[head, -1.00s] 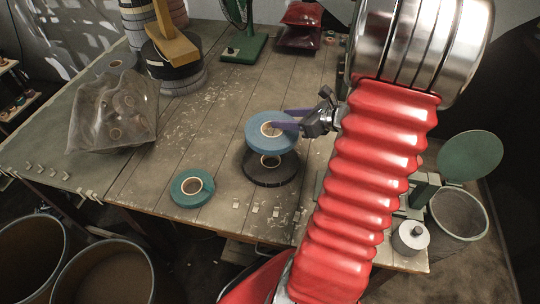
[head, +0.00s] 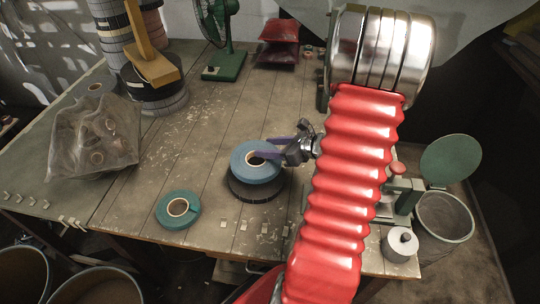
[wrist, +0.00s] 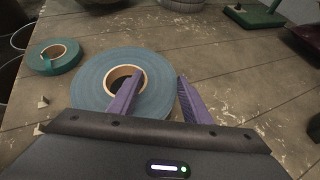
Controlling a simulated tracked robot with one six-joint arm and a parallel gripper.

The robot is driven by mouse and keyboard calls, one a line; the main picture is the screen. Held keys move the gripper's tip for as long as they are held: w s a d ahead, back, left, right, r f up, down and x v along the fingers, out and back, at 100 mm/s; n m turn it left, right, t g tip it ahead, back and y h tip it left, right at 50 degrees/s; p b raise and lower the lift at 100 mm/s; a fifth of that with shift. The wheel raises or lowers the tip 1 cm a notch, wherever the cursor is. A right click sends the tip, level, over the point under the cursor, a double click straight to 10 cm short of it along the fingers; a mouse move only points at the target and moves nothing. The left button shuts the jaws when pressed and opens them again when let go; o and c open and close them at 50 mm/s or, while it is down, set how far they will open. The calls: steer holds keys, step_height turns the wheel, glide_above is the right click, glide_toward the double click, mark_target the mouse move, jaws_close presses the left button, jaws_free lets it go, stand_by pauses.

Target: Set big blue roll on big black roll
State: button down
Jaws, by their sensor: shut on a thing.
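The big blue roll (head: 256,175) lies nearly flat, directly over the big black roll (head: 257,194) on the table. Only the front side of the black roll shows below it; I cannot tell whether the two rolls touch. My gripper (head: 260,148) comes from the right and is shut on the blue roll's ring. In the wrist view one purple finger is inside the blue roll's (wrist: 92,87) brown core and the other is outside its rim. The black roll is hidden in the wrist view.
A smaller teal roll (head: 165,212) lies to the left on the wooden table (head: 200,120). A clear bag (head: 75,150) of rolls, stacked rolls (head: 165,100) and a green fan (head: 225,62) stand farther back. White bits (head: 243,225) line the front edge.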

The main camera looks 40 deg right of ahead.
steer(key=shift+f, duration=2.05)
steer(key=shift+f, duration=0.45)
steer(key=c, duration=0.9)
jaws_free()
steer(key=shift+r, duration=0.1)
steer(key=shift+s+r, duration=0.1)
steer(key=shift+r, duration=0.35)
steer(key=v, duration=1.1)
steer(key=shift+s+r, duration=0.1)
steer(key=shift+s, duration=0.25)
